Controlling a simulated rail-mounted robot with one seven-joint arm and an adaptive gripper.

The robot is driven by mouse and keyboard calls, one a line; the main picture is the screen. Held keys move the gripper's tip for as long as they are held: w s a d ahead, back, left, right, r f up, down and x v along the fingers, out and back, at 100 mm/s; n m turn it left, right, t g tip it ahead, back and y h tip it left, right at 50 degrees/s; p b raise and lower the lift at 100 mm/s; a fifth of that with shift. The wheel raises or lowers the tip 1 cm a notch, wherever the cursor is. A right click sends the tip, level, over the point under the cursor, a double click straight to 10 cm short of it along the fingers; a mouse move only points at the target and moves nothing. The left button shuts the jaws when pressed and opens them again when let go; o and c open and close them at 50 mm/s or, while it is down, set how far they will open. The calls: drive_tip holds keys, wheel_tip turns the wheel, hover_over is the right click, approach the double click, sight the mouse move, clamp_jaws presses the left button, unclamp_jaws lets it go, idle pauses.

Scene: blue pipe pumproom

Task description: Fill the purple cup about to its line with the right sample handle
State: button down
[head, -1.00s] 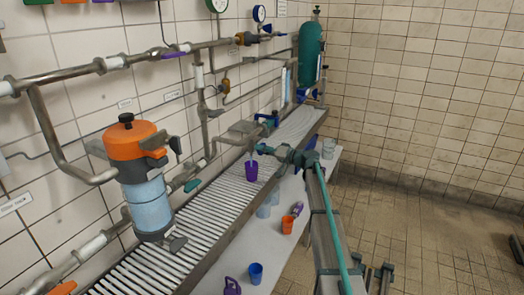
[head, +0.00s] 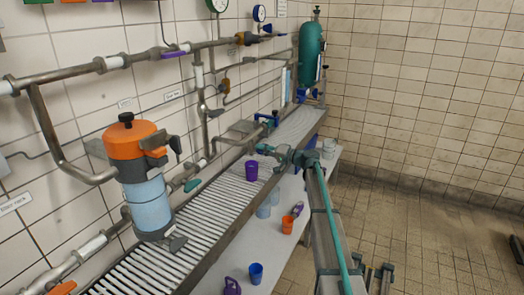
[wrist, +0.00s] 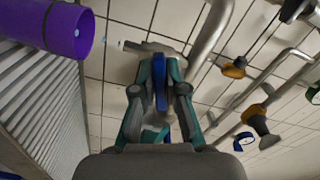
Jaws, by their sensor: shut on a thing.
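The purple cup (head: 252,169) stands on the slatted grating under the outlet pipe. In the wrist view the cup (wrist: 55,30) is at the upper left, its mouth near the pale spout tip (wrist: 120,43). The liquid level inside cannot be told. A blue handle (wrist: 161,85) sits between the fingers of my gripper (wrist: 160,95), which is shut on it. In the head view my gripper (head: 265,150) is just right of and above the cup.
Another blue valve (head: 269,119) is farther back along the pipes. An orange-topped filter housing (head: 140,180) stands at the left. A lower shelf holds an orange cup (head: 288,226), a blue cup (head: 256,273), a purple item (head: 232,286) and clear beakers (head: 264,209).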

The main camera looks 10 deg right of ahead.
drive_tip(key=shift+m+p, duration=0.5)
drive_tip(key=shift+m, duration=1.6)
drive_tip(key=c, duration=1.2)
unclamp_jaws()
drive_tip(key=v, duration=1.2)
